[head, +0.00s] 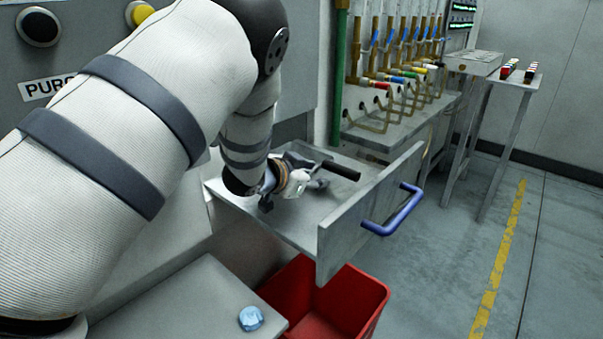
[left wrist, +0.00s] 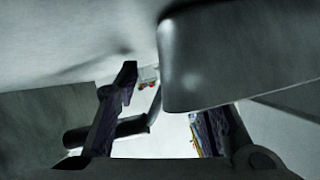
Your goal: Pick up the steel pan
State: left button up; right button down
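A short black bar (head: 341,170), which looks like the steel pan's handle, sticks out to the right over the open metal drawer (head: 285,222). The pan's body cannot be made out clearly around my gripper. My left gripper (head: 290,188) reaches down into the drawer beside the bar. In the left wrist view its two dark fingers (left wrist: 165,120) stand wide apart, with a pale surface between them. A dark rounded bar (left wrist: 100,133) lies near the left finger. A large smooth grey shape (left wrist: 235,60) is close above; I cannot tell what it is. My right gripper is not in view.
The drawer front with its blue handle (head: 393,212) stands right of my gripper. A red bin (head: 350,300) sits below. A light blue object (head: 250,318) lies on the grey ledge (head: 185,305).

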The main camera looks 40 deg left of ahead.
pick_arm(q)
jog(key=shift+r, duration=0.15)
jog(key=shift+c, duration=0.2)
grip_shut()
